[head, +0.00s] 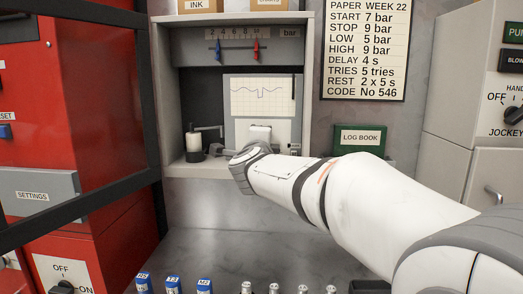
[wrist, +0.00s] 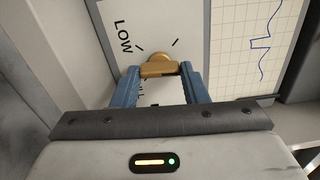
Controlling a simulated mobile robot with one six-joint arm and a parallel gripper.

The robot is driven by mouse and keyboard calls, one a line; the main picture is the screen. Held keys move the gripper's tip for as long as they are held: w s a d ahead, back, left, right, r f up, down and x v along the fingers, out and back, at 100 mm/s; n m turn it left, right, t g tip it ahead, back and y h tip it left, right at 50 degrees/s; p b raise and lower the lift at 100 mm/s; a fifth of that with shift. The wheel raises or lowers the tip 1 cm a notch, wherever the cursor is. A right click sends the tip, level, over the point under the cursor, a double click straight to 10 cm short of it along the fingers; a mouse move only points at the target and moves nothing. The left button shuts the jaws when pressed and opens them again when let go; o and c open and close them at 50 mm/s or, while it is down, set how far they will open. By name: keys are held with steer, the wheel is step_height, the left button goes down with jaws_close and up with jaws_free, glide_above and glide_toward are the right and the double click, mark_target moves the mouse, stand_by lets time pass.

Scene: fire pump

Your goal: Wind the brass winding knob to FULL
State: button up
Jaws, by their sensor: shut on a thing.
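The brass winding knob (wrist: 160,68) sits on a white plate (wrist: 118,30) in the wrist view, with the word LOW and tick marks beside it. Part of another word shows below the knob, mostly covered by the fingers. My gripper (wrist: 160,72) has its two blue fingers shut on the knob, one on each side. In the head view my arm reaches into the recorder cabinet (head: 308,100). There my wrist hides the knob and my fingertips.
The chart paper (head: 262,97) with its trace is just above my wrist. A small bottle with a metal arm (head: 193,145) stands on the shelf to the left. A green log book box (head: 360,139) is to the right. A black frame post (head: 148,80) stands left of the cabinet.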

steer(key=shift+f+m+b, duration=0.1)
steer(key=shift+m+b, duration=0.4)
steer(key=shift+m, duration=0.5)
steer(key=o, duration=1)
steer(key=shift+s+a, duration=0.1)
steer(key=shift+s, duration=3.8)
steer(key=shift+c, duration=0.2)
